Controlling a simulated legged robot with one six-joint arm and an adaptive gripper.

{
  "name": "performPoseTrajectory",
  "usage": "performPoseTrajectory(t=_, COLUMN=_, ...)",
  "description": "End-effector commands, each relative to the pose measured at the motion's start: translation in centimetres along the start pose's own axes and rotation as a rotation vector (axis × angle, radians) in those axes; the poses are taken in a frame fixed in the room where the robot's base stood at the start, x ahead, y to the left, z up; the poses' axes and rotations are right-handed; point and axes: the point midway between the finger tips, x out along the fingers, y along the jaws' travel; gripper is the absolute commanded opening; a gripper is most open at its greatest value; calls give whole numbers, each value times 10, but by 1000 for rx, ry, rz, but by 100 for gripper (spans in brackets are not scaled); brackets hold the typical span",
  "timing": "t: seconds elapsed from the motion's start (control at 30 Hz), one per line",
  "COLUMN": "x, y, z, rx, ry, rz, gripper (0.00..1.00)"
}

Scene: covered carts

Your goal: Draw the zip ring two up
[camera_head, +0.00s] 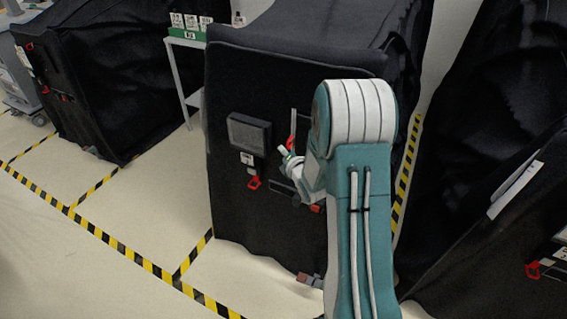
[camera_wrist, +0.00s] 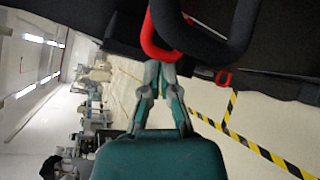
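A red zip ring (camera_wrist: 150,38) hangs at the top of the wrist view, next to a thick black loop. My gripper (camera_wrist: 160,65) comes up from below, its two grey fingers drawn together at the lower end of this ring, and they look shut on it. In the head view my arm stands in front of the black covered cart (camera_head: 230,90), with the wrist bent to the cart's front; the fingers cannot be made out there. A red piece (camera_head: 292,140) shows just above the wrist, by a pale vertical strip.
Another red ring (camera_head: 254,184) hangs under a dark panel (camera_head: 249,133) on the cart's front. Black covers stand close on the right. Floor with yellow-black tape (camera_head: 130,257) lies open at the left. A green box (camera_head: 188,35) sits on a table behind.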

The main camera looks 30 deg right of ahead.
Motion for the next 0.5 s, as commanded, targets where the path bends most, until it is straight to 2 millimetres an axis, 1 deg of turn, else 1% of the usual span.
performPoseTrajectory(t=0.03, x=-2, y=10, z=7, rx=-1, ry=-4, rz=4, gripper=0)
performPoseTrajectory(t=0.2, x=-8, y=37, z=24, rx=-1, ry=-5, rz=5, gripper=0)
performPoseTrajectory(t=0.33, x=-11, y=51, z=32, rx=-1, ry=-3, rz=3, gripper=0)
performPoseTrajectory(t=0.5, x=-13, y=57, z=36, rx=-1, ry=-2, rz=1, gripper=0)
